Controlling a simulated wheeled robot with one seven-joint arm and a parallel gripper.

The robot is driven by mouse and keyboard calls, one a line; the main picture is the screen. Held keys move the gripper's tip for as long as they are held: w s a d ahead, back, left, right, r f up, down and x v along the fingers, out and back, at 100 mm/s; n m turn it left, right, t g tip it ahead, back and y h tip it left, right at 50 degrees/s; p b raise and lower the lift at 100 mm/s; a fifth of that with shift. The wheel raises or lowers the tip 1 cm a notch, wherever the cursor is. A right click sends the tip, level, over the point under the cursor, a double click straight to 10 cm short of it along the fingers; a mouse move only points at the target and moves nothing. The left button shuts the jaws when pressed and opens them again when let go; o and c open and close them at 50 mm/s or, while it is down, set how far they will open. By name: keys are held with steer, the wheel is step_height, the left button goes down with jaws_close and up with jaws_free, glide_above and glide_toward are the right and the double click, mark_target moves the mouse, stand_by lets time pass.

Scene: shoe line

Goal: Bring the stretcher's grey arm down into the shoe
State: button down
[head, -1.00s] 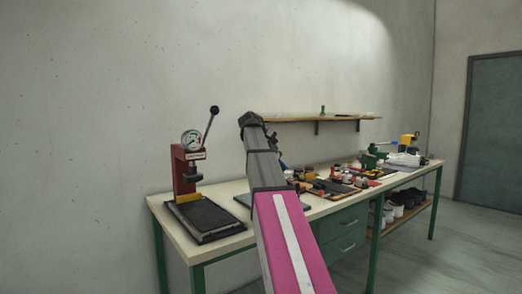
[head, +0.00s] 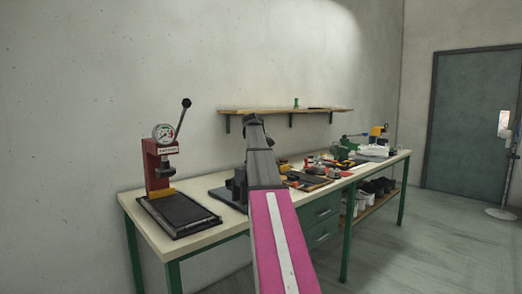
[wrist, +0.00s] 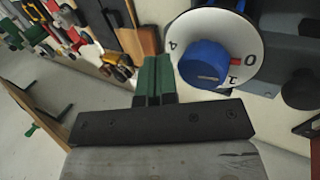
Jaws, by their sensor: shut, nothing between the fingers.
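A dark grey device (head: 236,187), which looks like the stretcher, stands on the bench just left of my arm in the head view, partly hidden by it. In the wrist view a white dial (wrist: 249,40) with a blue knob (wrist: 203,65) and a red mark is close on the right, against a grey body (wrist: 291,55). My gripper's green fingers (wrist: 158,62) are together and empty, just left of the knob. No shoe or grey arm can be made out clearly. My gripper is hidden in the head view.
The bench (head: 212,239) carries a red press (head: 158,165) with a gauge and lever at the left and several tools at the right. A wooden shelf (head: 285,111) hangs on the wall behind. A grey door (head: 465,120) is at the right, with open floor before it.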

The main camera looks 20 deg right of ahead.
steer(key=shift+x, duration=1.25)
steer(key=shift+d+f, duration=0.2)
steer(key=shift+f, duration=0.1)
steer(key=shift+s+f, duration=0.1)
steer(key=shift+f, duration=0.1)
steer(key=shift+d+r, duration=0.1)
steer(key=shift+r, duration=0.5)
step_height(320, 180, up, 14)
steer(key=shift+f, duration=0.1)
